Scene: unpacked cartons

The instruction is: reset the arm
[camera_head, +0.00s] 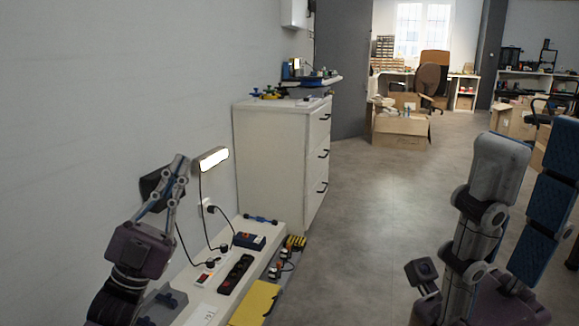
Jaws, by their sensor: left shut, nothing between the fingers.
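My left gripper (180,162) reaches up from the lower left, in front of the pale wall. Its fingers are together with nothing between them. My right gripper (535,152) is close to the camera at the right edge. Its two fingers, with blue pads, stand apart and I see nothing held between them; part of it is cut off by the frame.
A low white bench (205,312) with a black power strip (236,273) and a yellow box (255,304) lies right of my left gripper. A lit wall lamp (212,158) is close by. Behind stands a white cabinet (270,160). The middle floor is clear; cartons (401,132) stand farther back.

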